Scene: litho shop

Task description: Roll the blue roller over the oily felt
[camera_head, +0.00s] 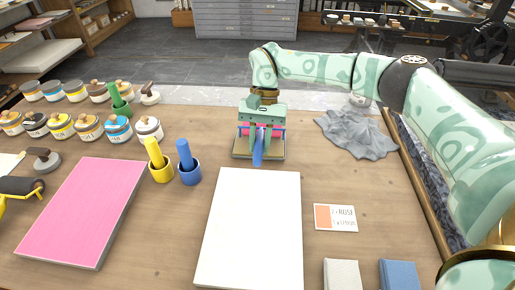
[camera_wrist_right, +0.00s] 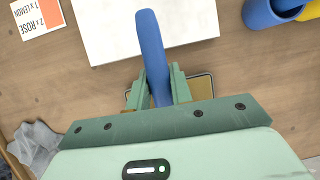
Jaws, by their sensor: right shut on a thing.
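My right gripper (camera_head: 260,148) is shut on the blue handle of the blue roller (camera_head: 258,158); the handle also shows between its fingers in the wrist view (camera_wrist_right: 152,45). The handle slants toward me. Pink shows on the roller's drum, on both sides of the fingers. The drum is over the oily felt (camera_head: 275,155), a small tan pad beyond the white slab. Its edge also shows in the wrist view (camera_wrist_right: 201,88). I cannot tell whether the drum touches the felt. My left gripper is not in view.
The white slab (camera_head: 250,230) lies in front, a pink slab (camera_head: 85,210) at left. A yellow cup (camera_head: 161,172) and blue cup (camera_head: 189,174) hold tools. Ink pots (camera_head: 88,127) stand back left. A crumpled grey cloth (camera_head: 355,132) and a card (camera_head: 336,217) lie at right.

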